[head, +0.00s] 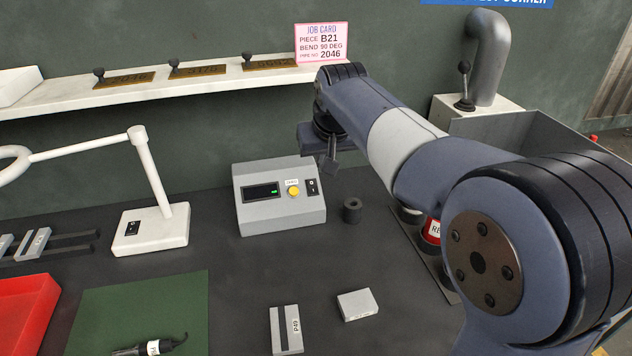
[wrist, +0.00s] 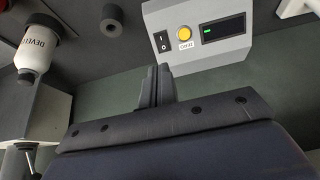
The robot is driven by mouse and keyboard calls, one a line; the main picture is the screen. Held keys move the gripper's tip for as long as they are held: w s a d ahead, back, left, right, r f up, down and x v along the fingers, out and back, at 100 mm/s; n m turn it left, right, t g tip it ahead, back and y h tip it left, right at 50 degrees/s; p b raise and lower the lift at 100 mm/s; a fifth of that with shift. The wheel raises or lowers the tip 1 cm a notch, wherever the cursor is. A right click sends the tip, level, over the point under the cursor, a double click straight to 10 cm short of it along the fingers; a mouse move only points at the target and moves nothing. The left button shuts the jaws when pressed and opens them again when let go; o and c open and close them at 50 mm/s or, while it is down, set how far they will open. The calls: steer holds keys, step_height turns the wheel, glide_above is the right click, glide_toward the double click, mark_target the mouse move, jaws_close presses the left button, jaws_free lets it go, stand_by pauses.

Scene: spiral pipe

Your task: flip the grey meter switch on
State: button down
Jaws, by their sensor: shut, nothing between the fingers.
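The grey meter (head: 270,215) is a sloped box on the dark bench, with a black display lit by a small green readout, a yellow button and a black rocker switch (head: 312,187) at its right. In the wrist view the meter (wrist: 215,55) appears turned round at the upper right, with the switch (wrist: 162,42) at its left end. My gripper (head: 330,166) is above and just behind the meter's right side. Its fingers (wrist: 156,70) are shut and empty, showing just below the switch in the wrist view. I cannot tell contact or which way the rocker is tilted.
A dark ring (head: 352,210) stands right of the meter. A white lamp (head: 150,232) stands to its left. A shelf (head: 200,85) with a job card (head: 321,42) runs behind. Grey blocks (head: 357,303) lie in front, beside a green mat (head: 140,310). A white bottle (wrist: 35,50) shows in the wrist view.

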mark_target(314, 192)
steer(key=shift+f, duration=0.15)
steer(key=x, duration=1.3)
steer(key=shift+w+a+f, duration=0.1)
steer(key=shift+w+f, duration=0.05)
steer(key=shift+f, duration=0.15)
steer(key=shift+f, duration=0.25)
steer(key=shift+r+p, duration=0.65)
steer(key=shift+r, duration=0.15)
